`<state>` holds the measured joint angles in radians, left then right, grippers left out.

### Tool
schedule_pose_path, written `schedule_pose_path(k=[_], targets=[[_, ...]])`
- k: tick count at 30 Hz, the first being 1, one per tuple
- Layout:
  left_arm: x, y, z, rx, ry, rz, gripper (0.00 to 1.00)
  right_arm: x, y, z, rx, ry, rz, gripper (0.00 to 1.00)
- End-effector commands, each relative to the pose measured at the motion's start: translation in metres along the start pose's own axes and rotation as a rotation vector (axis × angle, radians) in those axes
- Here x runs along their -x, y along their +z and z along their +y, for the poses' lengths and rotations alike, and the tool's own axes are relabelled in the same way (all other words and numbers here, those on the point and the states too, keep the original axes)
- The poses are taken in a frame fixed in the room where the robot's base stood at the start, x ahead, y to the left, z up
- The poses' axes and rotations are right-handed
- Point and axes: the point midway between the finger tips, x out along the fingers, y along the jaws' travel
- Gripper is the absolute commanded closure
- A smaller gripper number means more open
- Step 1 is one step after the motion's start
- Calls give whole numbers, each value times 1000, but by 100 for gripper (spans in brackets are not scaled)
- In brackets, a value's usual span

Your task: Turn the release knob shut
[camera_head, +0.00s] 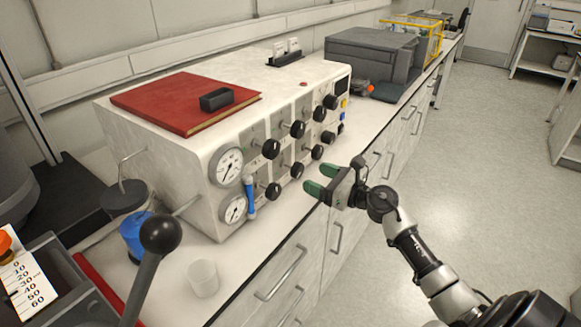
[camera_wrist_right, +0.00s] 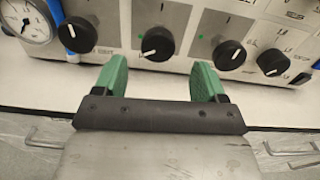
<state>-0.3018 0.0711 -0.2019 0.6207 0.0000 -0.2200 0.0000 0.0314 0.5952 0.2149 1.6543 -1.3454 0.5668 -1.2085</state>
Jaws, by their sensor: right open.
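The white reactor control box (camera_head: 205,205) has two rows of black knobs on its front. The lower row includes a near knob (camera_head: 273,191), a second knob (camera_head: 296,170) and a third knob (camera_head: 317,152). I cannot read which one is the release knob. My right gripper (camera_head: 320,180) has green fingers, open and empty, in front of the lower row and apart from it. In the right wrist view, one black knob (camera_wrist_right: 158,44) with a white pointer line appears beyond the gap between the fingers (camera_wrist_right: 160,76). My left gripper is not in view.
Two pressure gauges (camera_head: 228,168) and a blue handle (camera_head: 250,197) are at the box's near end. A red binder (camera_head: 182,103) lies on top. A white cup (camera_head: 204,278) and a black ball-topped lever (camera_head: 160,234) stand nearer. The aisle floor at right is clear.

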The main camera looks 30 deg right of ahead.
Motion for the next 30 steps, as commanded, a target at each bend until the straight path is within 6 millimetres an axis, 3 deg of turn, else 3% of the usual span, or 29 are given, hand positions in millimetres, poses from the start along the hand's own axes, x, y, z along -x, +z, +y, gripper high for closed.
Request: schedule_pose_path(k=[6, 12, 25, 30], targets=[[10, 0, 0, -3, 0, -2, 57, -42, 2, 0, -7, -2, -4, 28], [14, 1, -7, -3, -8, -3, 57, -68, 1, 0, -7, -2, -2, 28], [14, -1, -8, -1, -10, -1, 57, -78, -1, 0, -6, -1, 0, 28], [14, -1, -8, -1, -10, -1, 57, -77, -1, 0, -6, -2, 0, 54]])
